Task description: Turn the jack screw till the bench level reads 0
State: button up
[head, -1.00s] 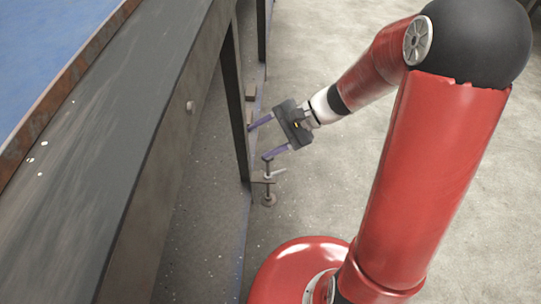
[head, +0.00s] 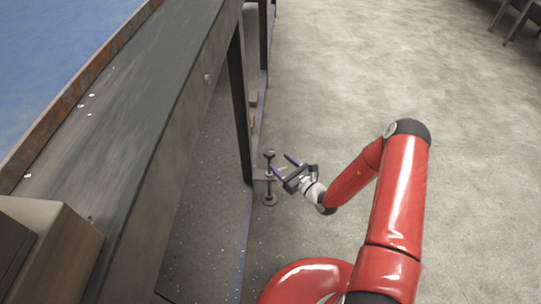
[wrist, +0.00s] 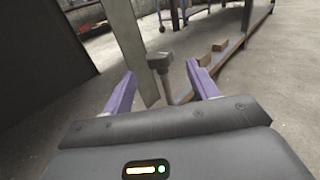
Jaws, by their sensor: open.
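The jack screw (head: 269,176) stands upright at the bench leg, with a dark head on top, a side bracket and a round foot. In the wrist view its dark head (wrist: 160,61) and stem show ahead, in the gap between my fingers. My gripper (head: 282,164) is open and empty, just right of the screw's upper part, its purple fingers pointing toward it. The fingers also show in the wrist view (wrist: 160,70). I cannot tell whether they touch the screw. The bench (head: 150,130) has a dark worn top. I cannot make out a level or its reading.
The dark bench leg (head: 239,110) stands close to the screw on the left. Small wooden blocks (head: 253,98) lie on a low rail behind it. A brown box (head: 60,245) sits at the bench's near left. The concrete floor (head: 450,130) to the right is clear.

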aim_at(270, 152)
jog(key=x, duration=0.7)
jog(key=c, duration=1)
jog(key=shift+y, duration=0.3)
